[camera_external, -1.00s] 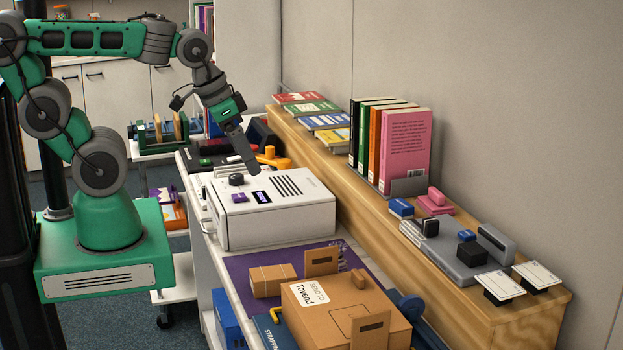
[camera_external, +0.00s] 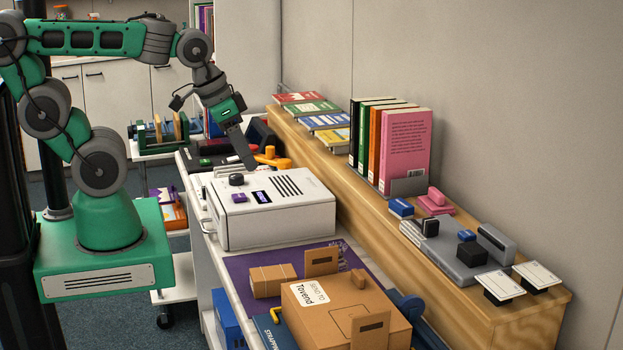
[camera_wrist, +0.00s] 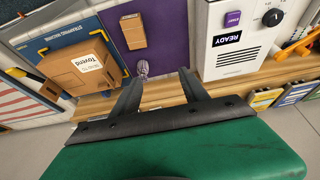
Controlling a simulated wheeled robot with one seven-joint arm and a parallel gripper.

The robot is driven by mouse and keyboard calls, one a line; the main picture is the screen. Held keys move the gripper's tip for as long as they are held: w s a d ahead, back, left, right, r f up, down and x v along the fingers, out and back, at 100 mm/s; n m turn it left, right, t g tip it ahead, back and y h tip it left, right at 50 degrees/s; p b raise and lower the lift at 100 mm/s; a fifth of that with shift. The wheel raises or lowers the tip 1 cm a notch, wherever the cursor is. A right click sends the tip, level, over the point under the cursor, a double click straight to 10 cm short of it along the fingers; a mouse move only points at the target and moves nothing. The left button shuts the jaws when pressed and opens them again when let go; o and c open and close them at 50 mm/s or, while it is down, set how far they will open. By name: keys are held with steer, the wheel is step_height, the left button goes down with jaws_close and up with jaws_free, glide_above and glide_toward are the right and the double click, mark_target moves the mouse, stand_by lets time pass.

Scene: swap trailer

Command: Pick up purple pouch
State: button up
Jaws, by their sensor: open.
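My gripper (camera_external: 243,148) is open and empty, pointing down above the back of the white machine in the external view. In the wrist view my gripper (camera_wrist: 160,82) shows two dark fingers spread apart with nothing between them. I cannot make out a purple pouch for certain. A small purple-grey patterned thing (camera_wrist: 142,68) lies at the edge of the purple mat (camera_wrist: 118,28), close to the left finger in the picture. A purple and white item (camera_external: 160,197) sits on the lower shelf of the cart at left; its kind is unclear.
The white machine (camera_external: 270,218) stands on the bench with a purple button and knob on top. Cardboard boxes (camera_external: 335,312) crowd the front of the bench. A wooden ledge (camera_external: 350,213) with books (camera_external: 403,150) runs along the wall. An orange handle (camera_external: 272,158) is near my gripper.

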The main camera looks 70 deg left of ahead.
steer(key=w+d+f+m+t+h+b, duration=0.1)
steer(key=w+f+m+h+b, duration=0.1)
steer(key=w+f+b, duration=0.2)
steer(key=w+d+f+m+t+h+b, duration=0.1)
steer(key=w+f+b, duration=0.4)
steer(key=f+b, duration=0.5)
steer(key=w+d+f+m+t+h+b, duration=0.1)
steer(key=w+d+f+m+h+b, duration=0.2)
steer(key=f+b, duration=0.5)
steer(key=shift+w+d+f+m+h, duration=0.1)
steer(key=shift+w+f+m+h, duration=0.1)
steer(key=shift+f+m+h, duration=0.3)
steer(key=shift+w+f+m+h, duration=0.1)
steer(key=shift+w+f+m, duration=0.2)
steer(key=shift+f, duration=0.35)
steer(key=shift+w+d+f+m+h, duration=0.15)
steer(key=shift+f+m+h, duration=0.2)
steer(key=shift+f, duration=0.25)
steer(key=shift+w+a+f+m+t+h+b, duration=0.1)
steer(key=shift+w+a+m+t+h+b, duration=0.15)
steer(key=shift+w+t+b, duration=0.25)
steer(key=shift+d+r+h, duration=0.15)
steer(key=shift+r+h, duration=0.15)
steer(key=shift+w+d, duration=0.15)
steer(key=shift+d, duration=0.15)
steer(key=x, duration=0.4)
steer(key=r+x, duration=0.1)
steer(key=x, duration=0.2)
steer(key=shift+w, duration=0.35)
steer(key=shift+c, duration=0.5)
